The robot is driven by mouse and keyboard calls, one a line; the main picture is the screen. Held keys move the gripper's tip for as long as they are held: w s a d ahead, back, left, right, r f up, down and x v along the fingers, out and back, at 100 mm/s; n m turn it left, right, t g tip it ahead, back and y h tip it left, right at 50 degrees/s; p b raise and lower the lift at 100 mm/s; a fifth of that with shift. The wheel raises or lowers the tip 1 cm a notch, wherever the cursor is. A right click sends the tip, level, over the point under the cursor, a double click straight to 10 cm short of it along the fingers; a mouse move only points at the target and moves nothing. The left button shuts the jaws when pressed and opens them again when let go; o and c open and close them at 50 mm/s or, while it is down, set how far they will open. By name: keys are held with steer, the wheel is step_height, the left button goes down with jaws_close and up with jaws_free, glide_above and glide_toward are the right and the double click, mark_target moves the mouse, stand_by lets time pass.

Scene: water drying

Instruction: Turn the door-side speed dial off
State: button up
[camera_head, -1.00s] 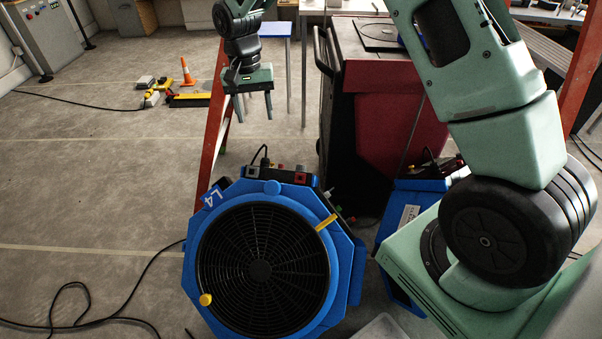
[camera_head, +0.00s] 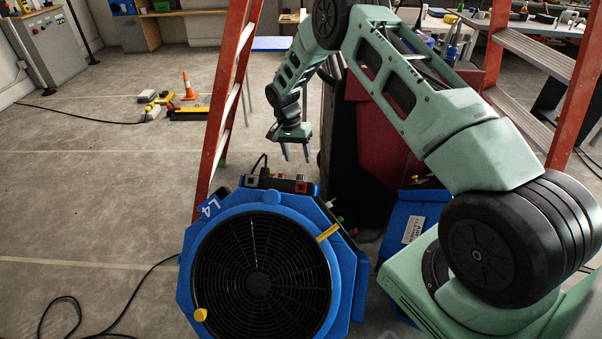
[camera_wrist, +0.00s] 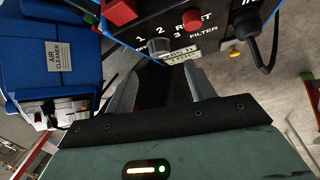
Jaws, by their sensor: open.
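A blue fan unit marked L4 (camera_head: 345,270) stands on the floor in front of me, with a black control panel (camera_head: 262,182) on top. In the wrist view a small grey dial (camera_wrist: 158,47) sits on a black panel (camera_wrist: 225,22) beside the numbers 1, 2 and 3. Its pointer setting is too small to read. My gripper (camera_head: 296,158) is open and empty, fingers down, above and behind the fan's panel. In the wrist view its fingertips (camera_wrist: 160,74) are either side of the dial's line, apart from it. Which dial is door-side I cannot tell.
A second blue unit (camera_head: 402,240), labelled air cleaner (camera_wrist: 60,56) in the wrist view, stands to the right. A red ladder (camera_head: 222,110) is left of my arm. A dark red cabinet (camera_head: 375,125) is behind. Cables lie on the floor, which is open at left.

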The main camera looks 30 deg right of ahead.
mark_target(302, 178)
steer(key=f, duration=0.4)
steer(key=s+f, duration=0.1)
steer(key=f, duration=0.2)
steer(key=shift+d+f, duration=0.1)
steer(key=shift+d, duration=0.3)
steer(key=c, duration=1)
